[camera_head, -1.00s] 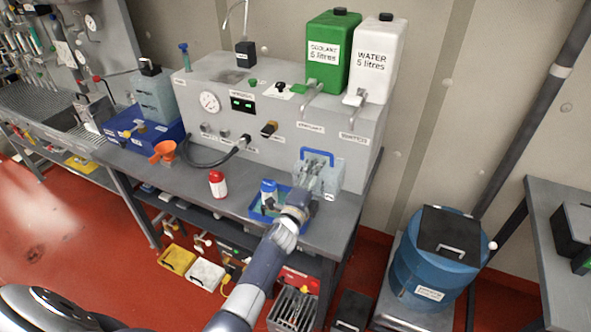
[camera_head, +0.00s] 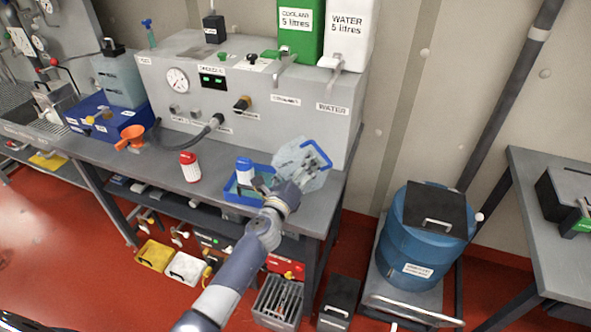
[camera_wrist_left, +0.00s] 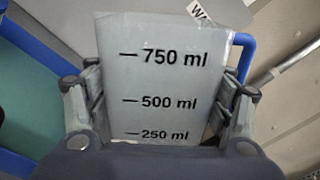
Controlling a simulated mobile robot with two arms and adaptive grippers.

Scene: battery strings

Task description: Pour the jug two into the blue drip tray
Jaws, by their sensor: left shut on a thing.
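A translucent jug (camera_head: 288,154) with a blue handle is held above the right end of the workbench, tilted in the head view. In the left wrist view the jug (camera_wrist_left: 155,78) shows 750, 500 and 250 ml marks, and the blue handle shows behind it. My left gripper (camera_head: 303,172) is shut on the jug, with a finger on each side in the left wrist view (camera_wrist_left: 158,90). The blue drip tray (camera_head: 236,199) lies on the bench just left of the jug, partly hidden by my arm. The jug's contents are not clear. My right gripper is not in view.
A blue-capped white bottle (camera_head: 244,171) stands at the tray. The grey machine (camera_head: 290,125) stands close behind the jug. A blue drum (camera_head: 430,240) stands on the right.

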